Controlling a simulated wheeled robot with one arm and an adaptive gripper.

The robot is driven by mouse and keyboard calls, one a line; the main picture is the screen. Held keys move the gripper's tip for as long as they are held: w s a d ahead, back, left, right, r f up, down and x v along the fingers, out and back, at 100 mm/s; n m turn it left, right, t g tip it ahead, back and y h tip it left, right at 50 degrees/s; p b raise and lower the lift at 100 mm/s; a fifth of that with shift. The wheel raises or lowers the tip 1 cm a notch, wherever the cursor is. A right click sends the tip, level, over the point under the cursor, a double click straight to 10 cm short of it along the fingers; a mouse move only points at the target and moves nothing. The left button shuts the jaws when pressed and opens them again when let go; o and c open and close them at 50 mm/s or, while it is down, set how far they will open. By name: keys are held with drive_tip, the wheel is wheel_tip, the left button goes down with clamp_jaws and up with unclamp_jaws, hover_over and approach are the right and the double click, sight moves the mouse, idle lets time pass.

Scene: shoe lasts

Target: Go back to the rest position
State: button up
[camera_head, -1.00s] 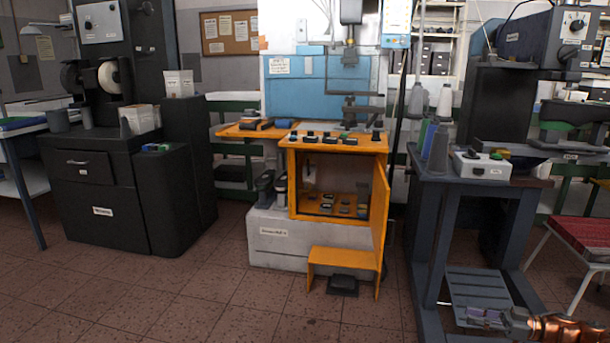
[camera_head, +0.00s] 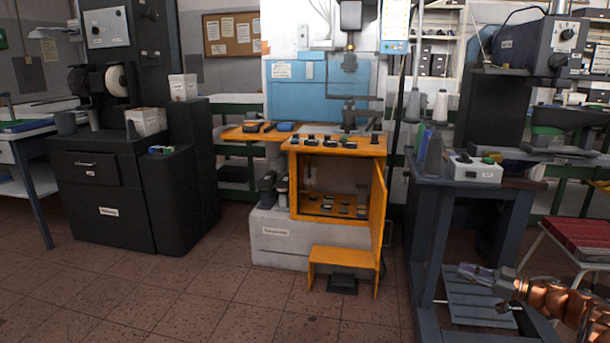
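My gripper (camera_head: 472,272) shows at the lower right, at the end of my copper-coloured arm, in front of the dark blue workbench's lower shelf. Its fingers point left and are small and partly blurred; I cannot tell whether they are open or shut. No held object can be made out. The orange cabinet (camera_head: 337,145) stands at the centre with its door open, and dark pieces sit on its top and inside it. It is well apart from my gripper.
The dark blue workbench (camera_head: 420,215) stands close by my arm, with spools and a white box (camera_head: 475,168) on top. A red-topped stool (camera_head: 580,240) is at the right edge. A black machine cabinet (camera_head: 100,200) stands left. The tiled floor (camera_head: 200,300) in front is clear.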

drive_tip(key=w+r+m+t+h+p, duration=0.35)
drive_tip(key=w+r, duration=0.25)
drive_tip(key=r, duration=0.5)
drive_tip(key=w+r+m+t+h+p, duration=0.25)
drive_tip(key=w+r+h, duration=0.3)
drive_tip(key=r, duration=0.65)
drive_tip(key=s+r+m+h+p, duration=0.2)
drive_tip(key=r+m+h+p, duration=0.15)
drive_tip(key=r, duration=0.25)
drive_tip(key=s+r+m+h+p, duration=0.2)
drive_tip(key=r+h+p, duration=0.1)
drive_tip(key=r+h, duration=0.25)
drive_tip(key=s+a+g+y+p, duration=0.1)
drive_tip(key=s+a+g+p, duration=0.3)
drive_tip(key=s+a, duration=0.5)
drive_tip(key=s+a+f+g+y+p, duration=0.1)
drive_tip(key=s+a+g+p, duration=0.4)
drive_tip(key=s, duration=2.5)
drive_tip(key=s+a+f+m+g+y+p, duration=0.1)
drive_tip(key=s+a+g+p, duration=0.4)
drive_tip(key=s, duration=1.5)
drive_tip(key=a+g, duration=0.4)
drive_tip(key=a, duration=0.4)
drive_tip(key=shift+a+f+y, duration=0.25)
drive_tip(key=shift+a+y, duration=0.05)
drive_tip(key=shift+a, duration=0.1)
